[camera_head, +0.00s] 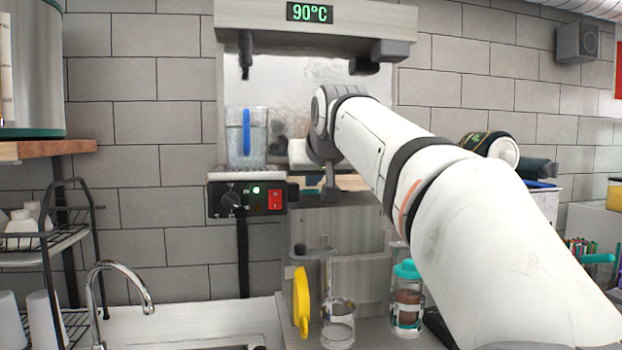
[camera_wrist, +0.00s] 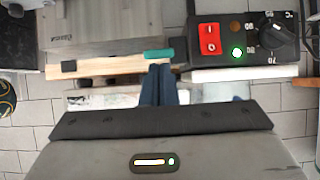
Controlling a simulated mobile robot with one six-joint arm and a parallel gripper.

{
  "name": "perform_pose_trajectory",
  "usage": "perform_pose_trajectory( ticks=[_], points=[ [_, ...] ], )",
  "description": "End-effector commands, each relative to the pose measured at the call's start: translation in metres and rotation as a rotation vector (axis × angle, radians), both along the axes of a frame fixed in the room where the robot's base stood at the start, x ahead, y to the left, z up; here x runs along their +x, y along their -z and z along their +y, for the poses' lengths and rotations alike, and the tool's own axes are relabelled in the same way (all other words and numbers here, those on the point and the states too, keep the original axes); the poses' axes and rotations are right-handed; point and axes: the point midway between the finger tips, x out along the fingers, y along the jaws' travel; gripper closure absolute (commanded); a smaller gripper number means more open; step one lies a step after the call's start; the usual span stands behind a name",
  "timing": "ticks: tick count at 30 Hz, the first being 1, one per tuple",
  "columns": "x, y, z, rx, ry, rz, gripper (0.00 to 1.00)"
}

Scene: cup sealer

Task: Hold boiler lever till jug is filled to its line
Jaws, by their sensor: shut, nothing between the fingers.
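The boiler (camera_head: 350,18) stands against the tiled wall in the head view, with 90°C on its green display. A dark spout (camera_head: 245,58) hangs from its left end. The clear jug (camera_head: 258,152) with a blue handle stands upright below the spout and seems to hold water. Its fill line and exact level are too small to tell. A dark grey part (camera_head: 390,51) under the boiler's right end may be the lever; I cannot be sure. My gripper (camera_wrist: 160,82) is shut and empty in the wrist view, beside the control box. My arm partly hides the area in the head view.
The control box (camera_head: 240,199) has a knob, a green light and a red switch (camera_head: 275,199). Below are a yellow object (camera_head: 301,300), a clear glass (camera_head: 338,326) and a teal-lidded container (camera_head: 407,297). A tap (camera_head: 120,277) and rack stand at left.

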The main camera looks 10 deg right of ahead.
Motion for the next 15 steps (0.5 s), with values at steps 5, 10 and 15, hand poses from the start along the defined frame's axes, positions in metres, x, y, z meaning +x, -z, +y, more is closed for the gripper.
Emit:
perform_pose_trajectory(
  ticks=[5, 10, 15],
  points=[
    [-0.005, -0.034, 0.000, 0.000, 0.000, -0.004, 1.00],
    [-0.036, -0.059, 0.000, 0.000, 0.000, -0.006, 1.00],
    [-0.058, -0.081, 0.000, 0.000, 0.000, -0.003, 1.00]
  ],
)
